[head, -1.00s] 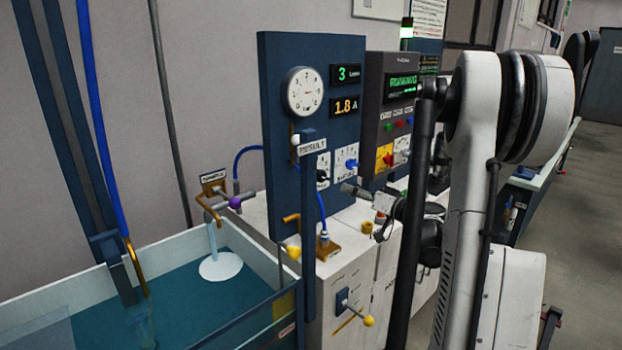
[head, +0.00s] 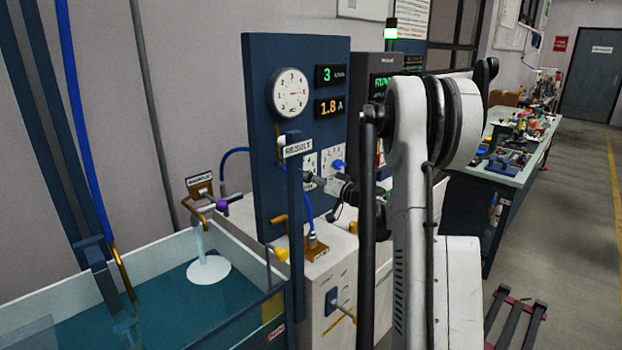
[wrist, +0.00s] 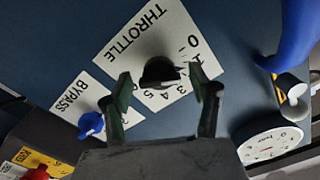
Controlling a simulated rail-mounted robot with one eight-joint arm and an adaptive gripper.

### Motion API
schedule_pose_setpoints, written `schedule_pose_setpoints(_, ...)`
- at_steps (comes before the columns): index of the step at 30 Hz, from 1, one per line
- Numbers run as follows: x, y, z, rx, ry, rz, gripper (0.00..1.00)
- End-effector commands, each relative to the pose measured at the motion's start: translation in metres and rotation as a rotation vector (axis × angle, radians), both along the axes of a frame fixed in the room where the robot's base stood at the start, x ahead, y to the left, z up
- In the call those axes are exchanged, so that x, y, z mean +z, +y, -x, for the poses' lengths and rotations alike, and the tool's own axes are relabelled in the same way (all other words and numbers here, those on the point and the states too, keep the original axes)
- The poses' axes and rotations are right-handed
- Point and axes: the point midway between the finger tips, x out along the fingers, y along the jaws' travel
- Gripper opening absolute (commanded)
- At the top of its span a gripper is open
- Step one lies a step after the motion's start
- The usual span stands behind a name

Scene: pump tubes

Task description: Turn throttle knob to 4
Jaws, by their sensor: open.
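The black throttle knob (wrist: 160,72) sits on the white THROTTLE plate (wrist: 150,40) on the blue panel in the wrist view. Its number scale is partly hidden by the knob and fingers, and I cannot tell which number it points at. My gripper (wrist: 164,86) is open, with one finger on each side of the knob and a gap to each; contact is not visible. In the head view my gripper (head: 314,181) is at the panel front, beside the throttle plate (head: 310,163), and it hides the knob.
The blue bypass knob (wrist: 90,124) is close to the left finger in the wrist view. A round gauge (wrist: 268,146) and a blue hose (wrist: 296,40) are at right. In the head view, displays read 3 (head: 328,75) and 1.8 A (head: 328,107). A water tank (head: 180,270) stands in front.

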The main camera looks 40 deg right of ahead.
Motion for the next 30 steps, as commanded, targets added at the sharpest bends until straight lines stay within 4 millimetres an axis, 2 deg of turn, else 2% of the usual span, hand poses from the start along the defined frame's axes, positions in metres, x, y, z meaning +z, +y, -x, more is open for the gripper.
schedule_pose_setpoints(12, 0.0001, 0.0006, -0.0068, 0.0, 0.0, 0.0, 0.56)
schedule_pose_setpoints(23, 0.0001, 0.0006, -0.0066, 0.0, 0.0, 0.0, 0.08)
schedule_pose_setpoints(30, -0.0004, 0.0005, -0.0065, 0.0, 0.002, -0.022, 0.08)
